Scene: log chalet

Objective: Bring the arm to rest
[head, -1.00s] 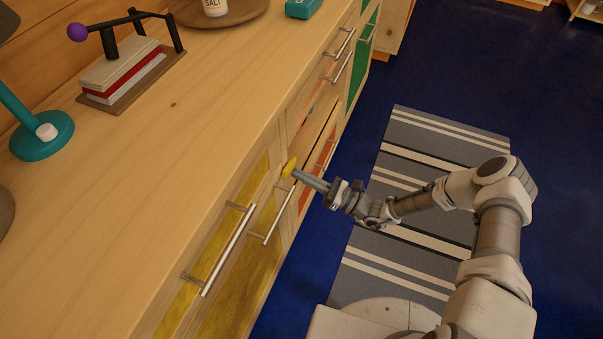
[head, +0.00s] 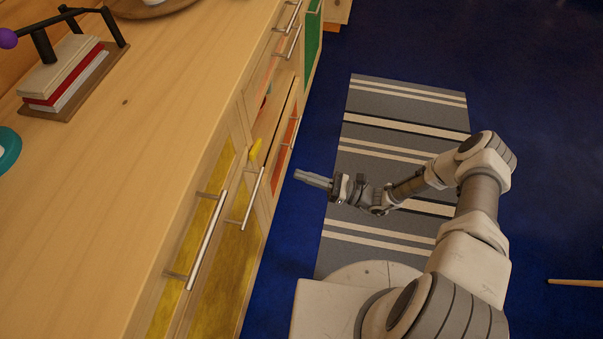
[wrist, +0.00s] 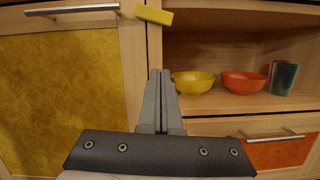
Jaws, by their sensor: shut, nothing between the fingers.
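My gripper (head: 299,174) is shut and empty. In the head view it hangs over the floor just right of the cabinet front, apart from it, with my arm bent out to the right over the striped rug. In the wrist view my gripper (wrist: 158,75) points at the cabinet, its fingers together. A small yellow block (head: 255,152) sits on the cabinet's front frame. It also shows in the wrist view (wrist: 154,15), above the fingertips.
The long wooden counter (head: 150,150) stands at left, with bar handles (head: 207,242) sticking out.

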